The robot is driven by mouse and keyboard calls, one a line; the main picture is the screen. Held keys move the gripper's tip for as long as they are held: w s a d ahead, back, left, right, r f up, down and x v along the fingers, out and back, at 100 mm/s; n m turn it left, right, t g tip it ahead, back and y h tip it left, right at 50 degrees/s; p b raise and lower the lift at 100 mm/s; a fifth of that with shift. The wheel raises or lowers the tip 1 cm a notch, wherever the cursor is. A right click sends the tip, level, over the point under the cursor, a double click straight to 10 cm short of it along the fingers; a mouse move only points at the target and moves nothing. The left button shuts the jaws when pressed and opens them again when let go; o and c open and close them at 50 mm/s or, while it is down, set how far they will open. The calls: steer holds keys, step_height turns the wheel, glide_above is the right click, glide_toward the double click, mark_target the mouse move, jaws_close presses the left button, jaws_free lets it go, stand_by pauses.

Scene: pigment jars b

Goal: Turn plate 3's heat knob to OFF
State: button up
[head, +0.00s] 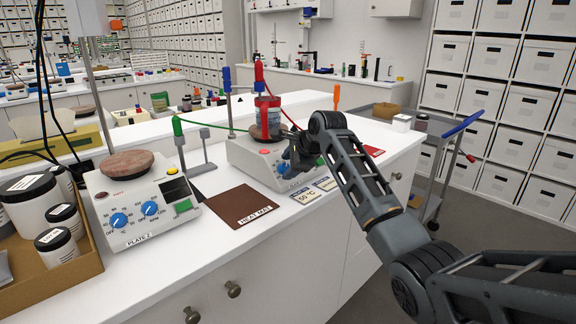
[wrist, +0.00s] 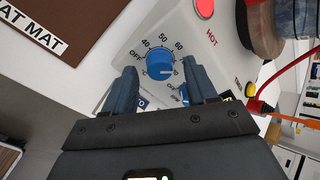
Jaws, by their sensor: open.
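A pale mark on the knob seems to point right, away from OFF. My gripper (wrist: 160,82) is open, with one finger on each side of the knob's near side; I cannot tell whether they touch it. A second blue knob (wrist: 183,92) is partly hidden by the right finger.
PLATE 2 (head: 125,224) stands at the left with a brown disc on it. A brown heat mat (head: 237,208) lies between the hotplates. A red HOT light (wrist: 205,8) shows above the knob. Red and green cables run near the jar.

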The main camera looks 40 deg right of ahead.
steer(key=shift+w+f, duration=0.25)
steer(key=shift+c, duration=0.3)
steer(key=c, duration=1)
